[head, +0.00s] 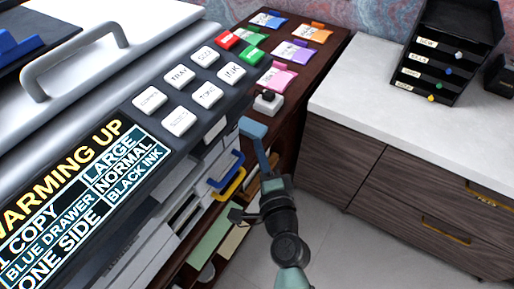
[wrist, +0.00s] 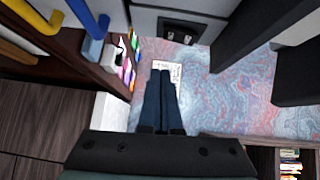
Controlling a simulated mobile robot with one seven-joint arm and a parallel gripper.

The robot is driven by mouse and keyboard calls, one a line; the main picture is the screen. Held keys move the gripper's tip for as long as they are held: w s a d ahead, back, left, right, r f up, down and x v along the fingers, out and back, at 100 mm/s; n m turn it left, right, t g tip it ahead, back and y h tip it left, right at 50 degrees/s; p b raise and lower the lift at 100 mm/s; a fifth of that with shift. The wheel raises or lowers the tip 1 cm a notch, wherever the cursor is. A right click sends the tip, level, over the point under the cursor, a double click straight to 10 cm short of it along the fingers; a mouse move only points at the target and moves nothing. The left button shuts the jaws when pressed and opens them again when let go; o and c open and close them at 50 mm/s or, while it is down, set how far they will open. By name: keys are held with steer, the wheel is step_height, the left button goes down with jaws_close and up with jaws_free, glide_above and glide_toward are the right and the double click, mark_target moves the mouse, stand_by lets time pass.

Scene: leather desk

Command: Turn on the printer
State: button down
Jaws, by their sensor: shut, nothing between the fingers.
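The printer (head: 100,65) is a large grey machine at the left of the head view. Its dark panel carries white buttons (head: 190,95), a red button (head: 227,40) and a green button (head: 250,53). Its display (head: 85,190) is lit and reads "WARMING UP", "1 COPY" and "BLUE DRAWER". A white box with a black knob (head: 267,98) sits on the brown shelf beside the panel. My gripper (head: 252,128) is just below this box, right of the panel's edge; I cannot tell whether it touches anything. In the wrist view its fingers (wrist: 161,72) are together and empty.
Colored packets (head: 280,75) lie on the brown shelf. Blue and yellow handles (head: 229,183) stick out below the panel, left of my arm. A white counter (head: 375,95) with a black drawer rack (head: 450,60) stands right. A dark socket plate (wrist: 181,33) shows in the wrist view.

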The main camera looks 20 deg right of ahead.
steer(key=s+a+f+b, duration=0.1)
steer(key=s+b, duration=0.1)
steer(key=s, duration=0.6)
steer(key=shift+a, duration=0.25)
steer(key=shift+s, duration=0.1)
